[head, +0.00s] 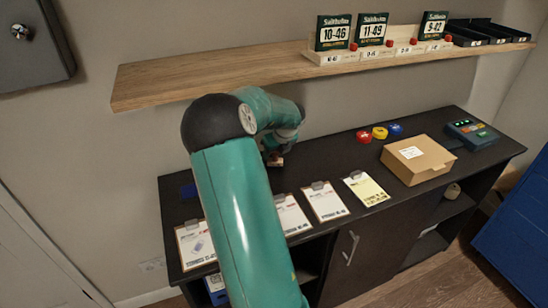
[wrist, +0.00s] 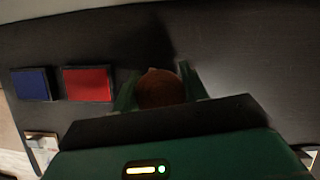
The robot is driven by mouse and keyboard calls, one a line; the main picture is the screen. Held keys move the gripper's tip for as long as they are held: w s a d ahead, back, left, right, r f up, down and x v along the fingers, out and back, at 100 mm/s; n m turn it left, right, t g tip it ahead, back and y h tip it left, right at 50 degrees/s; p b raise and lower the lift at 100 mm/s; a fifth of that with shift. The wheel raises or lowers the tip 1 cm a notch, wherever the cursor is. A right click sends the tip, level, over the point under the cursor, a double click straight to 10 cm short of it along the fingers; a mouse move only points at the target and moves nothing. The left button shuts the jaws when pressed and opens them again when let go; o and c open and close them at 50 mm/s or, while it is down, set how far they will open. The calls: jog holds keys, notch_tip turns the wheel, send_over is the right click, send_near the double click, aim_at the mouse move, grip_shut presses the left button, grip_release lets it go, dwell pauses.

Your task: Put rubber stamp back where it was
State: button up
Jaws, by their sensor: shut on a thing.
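The rubber stamp (wrist: 160,88) shows in the wrist view as a round brown handle top between the two green fingers. My gripper (wrist: 160,84) is shut on it, with one finger on each side. In the head view my gripper (head: 275,157) is over the back of the dark cabinet top, and a small light-brown piece of the stamp shows below it. The stamp's underside is hidden, and I cannot tell whether it touches the top. A red ink pad (wrist: 87,84) and a blue ink pad (wrist: 31,84) lie left of my gripper in the wrist view.
The dark cabinet top (head: 325,162) has bare room behind the clipboards (head: 325,201). A cardboard box (head: 418,158), several coloured round things (head: 380,132) and a keypad device (head: 472,134) stand to the right. A wooden shelf (head: 220,75) hangs above the arm.

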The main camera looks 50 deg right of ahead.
jog(key=shift+s+f, duration=0.1)
jog(key=shift+f, duration=0.95)
jog(key=shift+f, duration=0.15)
jog(key=o, duration=0.8)
jog(key=shift+r, duration=0.25)
jog(key=v, duration=0.7)
jog(key=shift+s+a+r, duration=0.1)
jog(key=shift+r, duration=0.05)
